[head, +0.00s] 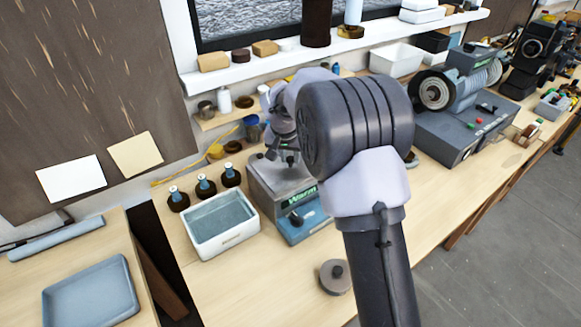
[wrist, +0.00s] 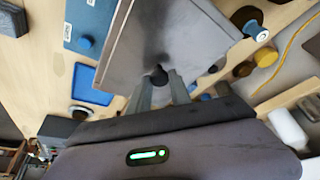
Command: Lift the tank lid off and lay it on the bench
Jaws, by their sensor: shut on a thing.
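The tank (head: 293,207) stands on the bench as a box with a blue front panel and a round knob. The tank lid is a flat grey plate (head: 278,181) at its top; in the wrist view it fills the upper middle (wrist: 175,45). My gripper (head: 288,157) is above the lid, partly hidden by my arm. In the wrist view my fingers (wrist: 160,84) are shut on the small black knob of the lid. I cannot tell whether the lid rests on the tank or is slightly raised.
A white basin (head: 222,240) and several dark bottles (head: 205,187) stand left of the tank. A round grey disc with a dark knob (head: 335,277) lies on the front bench. Bare bench (head: 245,295) shows before the basin. A bench grinder (head: 455,88) stands right.

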